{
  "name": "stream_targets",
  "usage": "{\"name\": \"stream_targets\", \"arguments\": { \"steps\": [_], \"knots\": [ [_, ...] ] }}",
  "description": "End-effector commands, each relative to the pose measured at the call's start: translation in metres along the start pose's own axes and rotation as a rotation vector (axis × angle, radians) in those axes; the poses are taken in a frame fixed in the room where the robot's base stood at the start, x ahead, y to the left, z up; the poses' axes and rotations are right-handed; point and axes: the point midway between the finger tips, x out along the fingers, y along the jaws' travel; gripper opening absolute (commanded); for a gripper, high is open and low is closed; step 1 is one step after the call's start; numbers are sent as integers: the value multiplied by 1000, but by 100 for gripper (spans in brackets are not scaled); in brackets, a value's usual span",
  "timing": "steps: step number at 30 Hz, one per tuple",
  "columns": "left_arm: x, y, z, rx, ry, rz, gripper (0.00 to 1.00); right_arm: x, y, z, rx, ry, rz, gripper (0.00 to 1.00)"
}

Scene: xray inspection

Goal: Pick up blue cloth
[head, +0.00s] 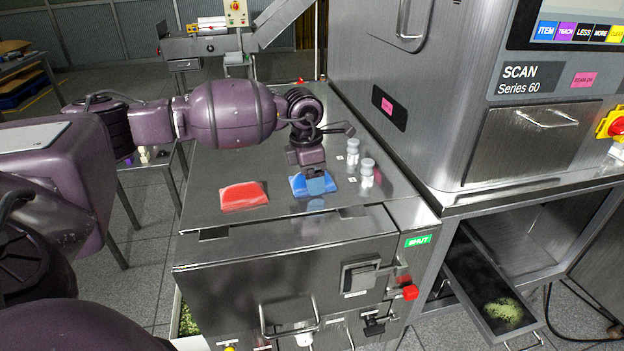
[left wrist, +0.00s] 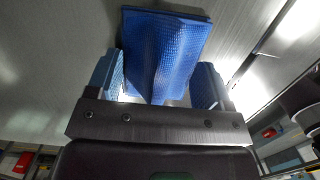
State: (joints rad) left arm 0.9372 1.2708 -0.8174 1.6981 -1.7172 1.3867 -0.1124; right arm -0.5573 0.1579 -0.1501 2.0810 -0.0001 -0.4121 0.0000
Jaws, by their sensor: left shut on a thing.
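The blue cloth (head: 300,187) lies on the steel counter in the head view, under my left gripper (head: 316,183). In the left wrist view the blue cloth (left wrist: 162,50) is pinched into a peak between the two fingers of my left gripper (left wrist: 160,88), which is shut on it. The rest of the cloth spreads flat beyond the fingers and seems to rest on the metal top. Part of the cloth is hidden by the gripper in the head view. My right gripper is not in view.
A red cloth (head: 244,196) lies left of the blue one on the steel counter (head: 225,165). Two small grey-white shakers (head: 367,170) stand close to the right. The large scanner (head: 450,110) rises at right. An open tray (head: 490,290) with green material sits low right.

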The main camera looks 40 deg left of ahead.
Motion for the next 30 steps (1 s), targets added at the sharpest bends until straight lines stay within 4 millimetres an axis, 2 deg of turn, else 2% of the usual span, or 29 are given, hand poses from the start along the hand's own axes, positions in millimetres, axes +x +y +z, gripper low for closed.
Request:
{"name": "stream_targets", "arguments": {
  "steps": [5,8,11,24,30],
  "knots": [
    [-5,0,1,0,-1,1,52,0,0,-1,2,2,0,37],
    [-17,0,2,0,-3,3,52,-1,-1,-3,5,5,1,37],
    [-35,1,4,0,-3,5,51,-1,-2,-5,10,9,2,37],
    [-145,0,18,0,-5,4,51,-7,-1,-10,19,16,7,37],
    [-179,0,22,1,-4,2,51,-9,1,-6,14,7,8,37]
  ]
}}
